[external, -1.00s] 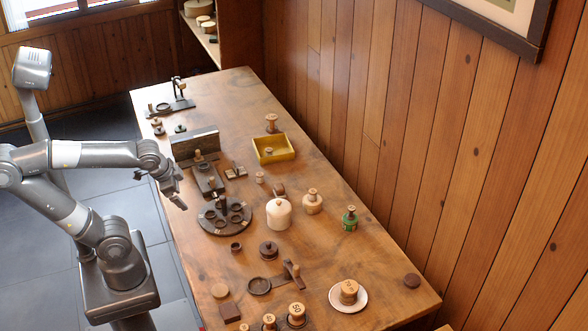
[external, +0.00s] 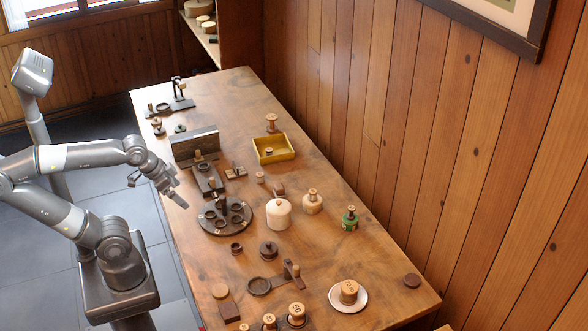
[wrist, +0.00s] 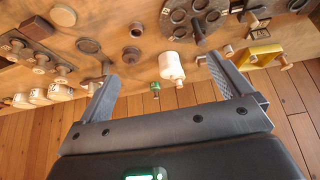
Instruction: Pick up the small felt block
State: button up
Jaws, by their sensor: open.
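My gripper (external: 167,188) is at the table's left edge in the external view, level with the dark round cup stand. In the wrist view its two fingers (wrist: 163,78) are spread wide with nothing between them. A small dark brown square block (external: 229,311) lies flat near the table's front left corner, well away from my gripper. It also shows in the wrist view (wrist: 37,28) at the upper left, beyond the left finger. It looks like the felt block, but its material is too small to tell. Another small brown block (external: 279,189) is behind the white jar.
The round stand (external: 240,226) with several cups, the white jar (external: 278,214) and a green spool (external: 349,220) stand mid-table. A yellow tray (external: 290,152) is farther back. Several spools (external: 297,312) and a white saucer (external: 362,303) are at the front.

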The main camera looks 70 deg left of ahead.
jog(key=shift+c, duration=0.3)
jog(key=c, duration=0.6)
jog(key=m+g, duration=0.1)
jog(key=g, duration=0.5)
send_over(279, 186)
jog(key=f, duration=1.7)
jog(key=shift+s+a, duration=0.15)
jog(key=shift+s, duration=0.25)
jog(key=shift+w+d+f, duration=0.1)
jog(key=shift+w+f, duration=0.15)
jog(key=shift+f, duration=1)
jog(key=shift+w+d+f, duration=0.1)
jog(key=shift+w+f, duration=0.1)
jog(key=shift+f, duration=1.05)
